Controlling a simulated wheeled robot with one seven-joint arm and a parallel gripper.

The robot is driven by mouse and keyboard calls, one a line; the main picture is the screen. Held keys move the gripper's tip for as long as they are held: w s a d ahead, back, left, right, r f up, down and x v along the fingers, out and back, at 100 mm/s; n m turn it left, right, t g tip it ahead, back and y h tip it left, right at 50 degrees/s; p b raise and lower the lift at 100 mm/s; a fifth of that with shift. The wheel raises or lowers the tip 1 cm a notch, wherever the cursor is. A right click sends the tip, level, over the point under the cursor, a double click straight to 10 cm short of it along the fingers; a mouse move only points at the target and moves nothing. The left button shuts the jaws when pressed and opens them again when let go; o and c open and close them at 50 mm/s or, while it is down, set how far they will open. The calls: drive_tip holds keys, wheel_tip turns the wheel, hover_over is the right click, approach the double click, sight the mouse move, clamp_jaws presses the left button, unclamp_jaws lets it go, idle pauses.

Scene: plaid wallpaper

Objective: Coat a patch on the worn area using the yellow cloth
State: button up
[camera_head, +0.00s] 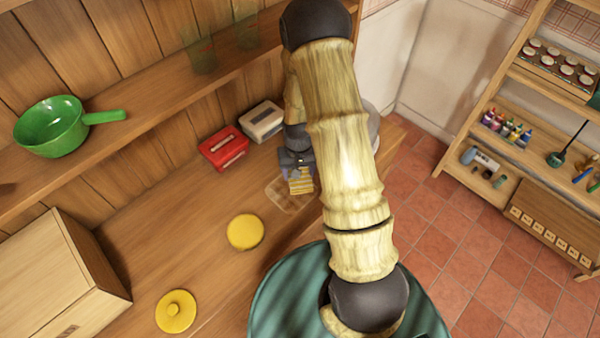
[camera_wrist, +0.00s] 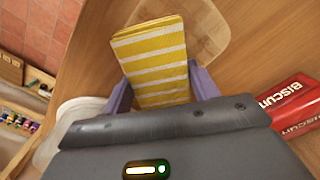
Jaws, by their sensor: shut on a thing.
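The yellow cloth (camera_wrist: 153,58) is folded, with white stripes, and sits between the two purple fingers of my gripper (camera_wrist: 160,92) in the wrist view. My gripper is shut on it. In the head view the cloth (camera_head: 301,181) shows at the end of my arm, over the wooden counter. The worn area is a pale patch (camera_wrist: 208,28) on the counter, partly hidden behind the cloth in the wrist view. In the head view the pale patch (camera_head: 283,197) lies just left of and below the cloth. I cannot tell whether the cloth touches the wood.
A red biscuit box (camera_head: 224,148) and a grey-white box (camera_head: 262,121) stand behind the patch. A yellow disc (camera_head: 243,232) and a yellow knobbed lid (camera_head: 176,311) lie on the counter's near part. A wooden cabinet (camera_head: 62,275) stands at left. A green pan (camera_head: 52,126) sits on the shelf.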

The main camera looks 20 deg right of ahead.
wheel_tip(320, 180, up, 3)
drive_tip(key=shift+a+f+p, duration=0.1)
drive_tip(key=shift+a+p, duration=0.05)
drive_tip(key=shift+p, duration=0.65)
drive_tip(key=shift+s+d+r+p, duration=0.2)
drive_tip(key=shift+r+p, duration=0.1)
drive_tip(key=shift+r, duration=0.25)
drive_tip(key=w+a+f, duration=0.1)
drive_tip(key=f, duration=0.1)
drive_tip(key=a+f+n, duration=0.1)
drive_tip(key=w+a+f+n, duration=0.1)
drive_tip(key=a+f, duration=0.1)
drive_tip(key=shift+w+f, duration=0.3)
drive_tip(key=shift+w, duration=0.05)
drive_tip(key=shift+s, duration=0.1)
